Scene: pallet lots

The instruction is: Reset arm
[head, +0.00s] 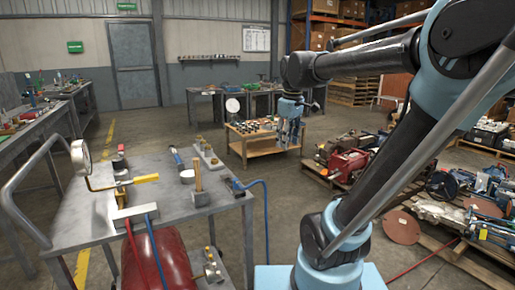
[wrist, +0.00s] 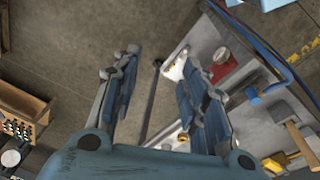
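My gripper (head: 291,118) hangs from my raised arm near the middle of the head view, pointing down. In the wrist view its two blue fingers (wrist: 163,72) stand well apart, so it is open. No held object shows between them. A dark rod with a round end (wrist: 157,66) shows in the gap, apart from both fingers; I cannot tell what it belongs to.
A grey metal cart (head: 165,213) with a gauge, valves and a mallet (head: 199,184) stands front left. A low wooden table (head: 252,151) with small parts is beyond the gripper. Loaded pallets (head: 345,160) lie right. Open concrete floor (head: 290,205) lies between.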

